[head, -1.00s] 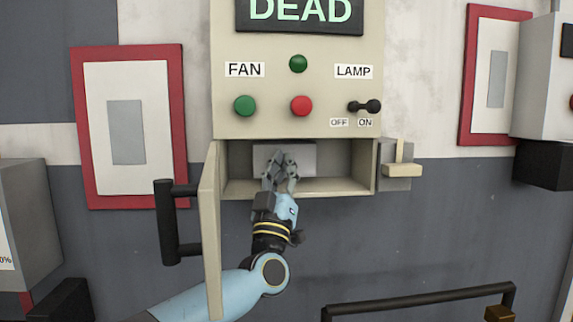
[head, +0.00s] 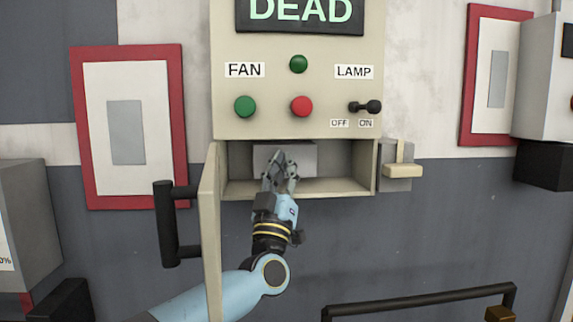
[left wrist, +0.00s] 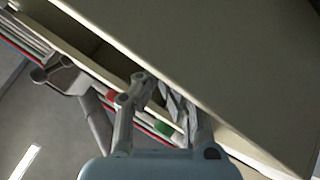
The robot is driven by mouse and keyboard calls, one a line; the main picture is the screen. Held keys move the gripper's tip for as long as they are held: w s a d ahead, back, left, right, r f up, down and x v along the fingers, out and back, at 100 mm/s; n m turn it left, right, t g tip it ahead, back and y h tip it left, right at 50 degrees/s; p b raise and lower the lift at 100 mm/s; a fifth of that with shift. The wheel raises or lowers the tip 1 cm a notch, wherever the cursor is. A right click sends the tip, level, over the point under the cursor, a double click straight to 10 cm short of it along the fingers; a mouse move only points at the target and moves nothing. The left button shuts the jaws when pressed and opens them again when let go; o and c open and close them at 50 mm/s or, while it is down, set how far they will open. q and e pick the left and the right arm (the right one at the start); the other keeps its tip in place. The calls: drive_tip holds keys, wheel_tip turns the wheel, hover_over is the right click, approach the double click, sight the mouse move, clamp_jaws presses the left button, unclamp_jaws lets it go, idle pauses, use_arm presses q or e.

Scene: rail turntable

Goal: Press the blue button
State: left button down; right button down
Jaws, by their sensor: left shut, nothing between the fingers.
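No blue button shows in any view. The beige panel (head: 330,125) carries a green button (head: 245,106) under FAN, a red button (head: 301,106), a small green dome (head: 298,63) and a black LAMP switch (head: 364,106). Below them is an open compartment (head: 345,185) with a light grey block (head: 300,153) inside at the back. My left gripper (head: 279,157) is shut and empty, its fingers pointing into the compartment and covering part of the block. In the left wrist view its fingers (left wrist: 165,88) show close to a beige surface. My right gripper is not in view.
The compartment's beige door (head: 211,235) stands open at left, with a black handle (head: 168,225). A beige latch (head: 402,170) sticks out at right. A black rail (head: 420,299) crosses the lower right. Red-framed panels (head: 178,130) hang on the wall.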

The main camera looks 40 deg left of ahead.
use_arm(q)
drive_tip(key=shift+s+d+f, duration=0.2)
drive_tip(key=shift+d+f, duration=0.05)
drive_tip(key=shift+f, duration=0.4)
drive_tip(key=shift+s, duration=0.1)
drive_tip(key=s+d+p, duration=0.1)
drive_tip(key=d, duration=0.1)
drive_tip(key=s+d+p, duration=0.1)
drive_tip(key=shift+s+d+r, duration=0.15)
drive_tip(key=shift+s+d, duration=0.25)
idle(0.5)
